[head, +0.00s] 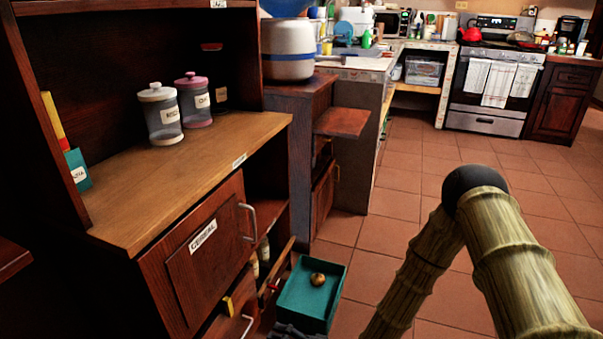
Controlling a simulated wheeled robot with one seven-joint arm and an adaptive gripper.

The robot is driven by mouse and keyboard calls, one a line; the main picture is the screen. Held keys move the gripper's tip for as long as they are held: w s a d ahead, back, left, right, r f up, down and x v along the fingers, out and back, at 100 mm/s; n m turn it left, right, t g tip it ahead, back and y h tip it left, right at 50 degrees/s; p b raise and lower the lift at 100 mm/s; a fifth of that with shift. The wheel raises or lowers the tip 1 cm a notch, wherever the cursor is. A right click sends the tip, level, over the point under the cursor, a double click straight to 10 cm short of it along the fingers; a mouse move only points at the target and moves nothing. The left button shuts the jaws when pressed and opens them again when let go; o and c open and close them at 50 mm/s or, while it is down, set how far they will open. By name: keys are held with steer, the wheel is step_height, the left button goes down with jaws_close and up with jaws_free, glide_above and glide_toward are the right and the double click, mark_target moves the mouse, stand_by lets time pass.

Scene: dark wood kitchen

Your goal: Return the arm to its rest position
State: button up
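My arm comes in at the lower right with bamboo-patterned links and a black elbow joint. One link runs down and to the left and leaves the picture at the bottom edge. A dark grey piece, apparently my gripper (296,331), just shows at the bottom edge by the near end of a teal tray. Most of it is cut off, and its fingers cannot be made out. I cannot tell whether it is open or shut, or whether it touches the tray.
The teal tray (322,311) holds a small round golden-brown item (318,279). It sits beside the wooden cabinet (208,247) with a "CEREAL" label. Two lidded jars, one white-topped (161,114) and one pink-topped (194,100), stand on the cabinet. Tiled floor (400,180) is open beyond.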

steer(key=s+d+f+n+g+h, duration=0.1)
steer(key=s+d+f+g+h, duration=0.1)
steer(key=s+d+f+h, duration=0.7)
steer(key=s+d+n+g+h, duration=0.3)
steer(key=s+d+g+h, duration=0.15)
steer(key=s+d, duration=1.5)
step_height(320, 180, up, 30)
steer(key=p, duration=3)
steer(key=shift+w+f, duration=0.15)
steer(key=shift+f, duration=0.05)
